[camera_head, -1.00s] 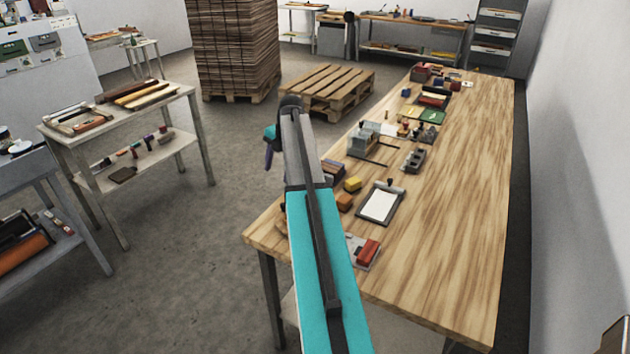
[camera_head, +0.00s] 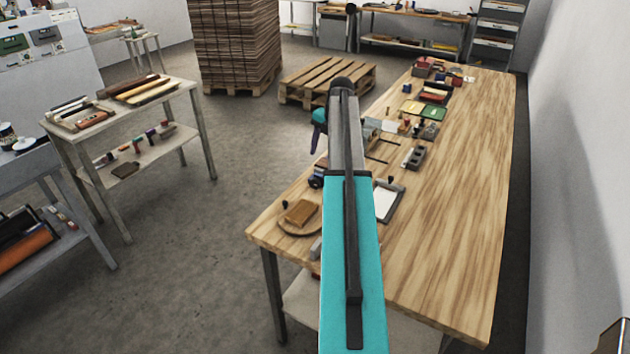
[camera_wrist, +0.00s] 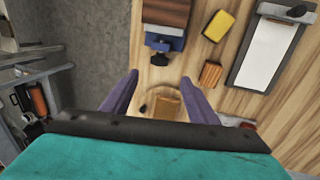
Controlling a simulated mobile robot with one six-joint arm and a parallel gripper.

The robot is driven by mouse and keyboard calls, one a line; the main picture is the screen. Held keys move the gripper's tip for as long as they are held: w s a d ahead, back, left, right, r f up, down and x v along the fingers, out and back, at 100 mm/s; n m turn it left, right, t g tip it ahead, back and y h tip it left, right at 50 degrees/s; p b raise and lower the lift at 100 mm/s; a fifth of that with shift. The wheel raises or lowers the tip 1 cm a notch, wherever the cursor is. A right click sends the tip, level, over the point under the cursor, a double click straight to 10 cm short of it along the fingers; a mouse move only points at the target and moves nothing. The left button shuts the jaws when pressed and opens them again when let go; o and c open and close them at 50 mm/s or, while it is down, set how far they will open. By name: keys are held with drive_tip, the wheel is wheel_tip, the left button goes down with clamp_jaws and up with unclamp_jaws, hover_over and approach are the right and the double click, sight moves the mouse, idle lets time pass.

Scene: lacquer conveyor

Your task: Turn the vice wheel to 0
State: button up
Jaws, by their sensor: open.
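What looks like the vice (camera_wrist: 165,38) is at the top middle of the wrist view, with a brown wooden part and a blue body. A small dark knob-like part (camera_wrist: 159,59) sticks out of its near side; it may be the wheel, but any marks are too small to read. In the head view a small blue and dark part of it (camera_head: 317,179) shows left of my arm. My gripper (camera_wrist: 160,84) is open and empty, its purple fingers spread below the vice in the wrist view and apart from it. The gripper also shows in the head view (camera_head: 316,135).
A yellow block (camera_wrist: 219,25), an orange-brown block (camera_wrist: 210,74) and a clipboard (camera_wrist: 267,50) lie right of the vice. A tan block (camera_wrist: 166,104) lies nearer me. The right side of the wooden bench (camera_head: 465,200) is clear.

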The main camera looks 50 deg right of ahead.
sight(316, 179)
drive_tip(key=shift+p+x, duration=2.3)
drive_tip(key=shift+x, duration=4.55)
drive_tip(key=c, duration=0.9)
drive_tip(key=shift+s+a, duration=0.1)
drive_tip(key=shift+a, duration=0.15)
drive_tip(key=shift+c, duration=0.7)
drive_tip(key=shift+d, duration=0.15)
drive_tip(key=shift+g, duration=0.3)
drive_tip(key=shift+w+d, duration=0.1)
drive_tip(key=shift+w, duration=0.1)
